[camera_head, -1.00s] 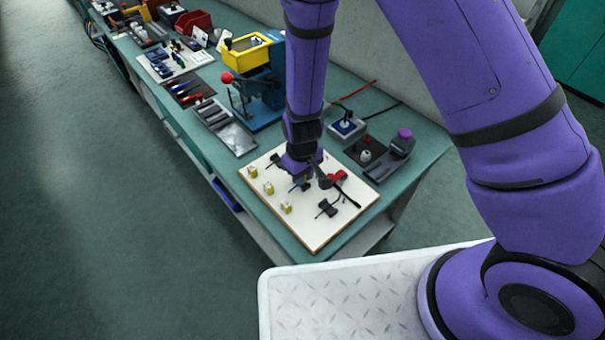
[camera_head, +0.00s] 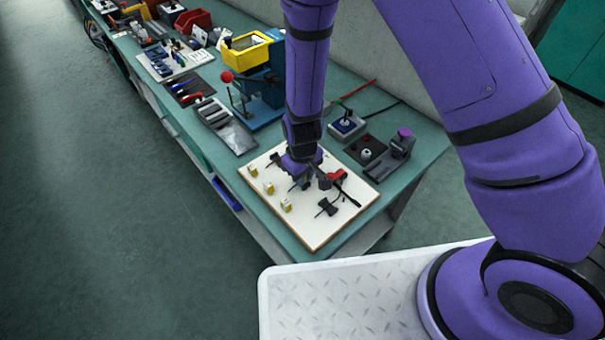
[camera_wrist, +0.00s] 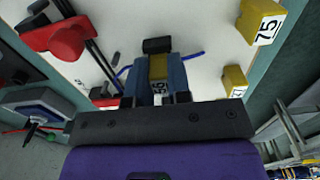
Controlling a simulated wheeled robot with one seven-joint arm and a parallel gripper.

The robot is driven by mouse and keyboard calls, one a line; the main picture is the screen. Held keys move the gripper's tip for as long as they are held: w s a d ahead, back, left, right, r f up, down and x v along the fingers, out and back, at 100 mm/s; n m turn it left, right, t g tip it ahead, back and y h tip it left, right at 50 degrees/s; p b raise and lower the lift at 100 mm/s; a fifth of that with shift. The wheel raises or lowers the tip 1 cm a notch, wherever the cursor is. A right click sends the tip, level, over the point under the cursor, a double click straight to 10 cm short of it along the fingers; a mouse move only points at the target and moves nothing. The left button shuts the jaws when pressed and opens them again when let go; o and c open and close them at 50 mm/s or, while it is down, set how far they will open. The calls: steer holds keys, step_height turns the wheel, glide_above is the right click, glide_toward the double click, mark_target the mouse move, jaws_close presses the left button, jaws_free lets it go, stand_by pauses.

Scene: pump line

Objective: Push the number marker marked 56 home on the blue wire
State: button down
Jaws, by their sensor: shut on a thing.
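My gripper (camera_wrist: 156,78) has its two blue fingers shut on a yellow number marker (camera_wrist: 158,67), and its white label reads 56. The blue wire (camera_wrist: 188,57) lies over the white board (camera_wrist: 215,70) and shows on both sides of the fingers. A black holder (camera_wrist: 157,45) stands just beyond the fingertips. Whether the marker is around the wire, or how far on it sits, is hidden by the fingers. In the head view my gripper (camera_head: 300,182) is low over the board (camera_head: 317,238), mostly hidden by my wrist.
Several yellow markers stand along the board's left edge; one reads 75 (camera_wrist: 262,22). A blue press with a red knob (camera_head: 227,77) and a tray (camera_head: 225,127) stand behind.

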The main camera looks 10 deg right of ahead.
steer(key=shift+f, duration=0.15)
stand_by(0.7)
steer(key=c, duration=1)
jaws_free()
steer(key=shift+s+a, duration=0.1)
steer(key=shift+c, duration=0.9)
steer(key=shift+o, duration=0.3)
steer(key=shift+a+r, duration=0.1)
steer(key=shift+r, duration=3.7)
steer(key=shift+d, duration=0.2)
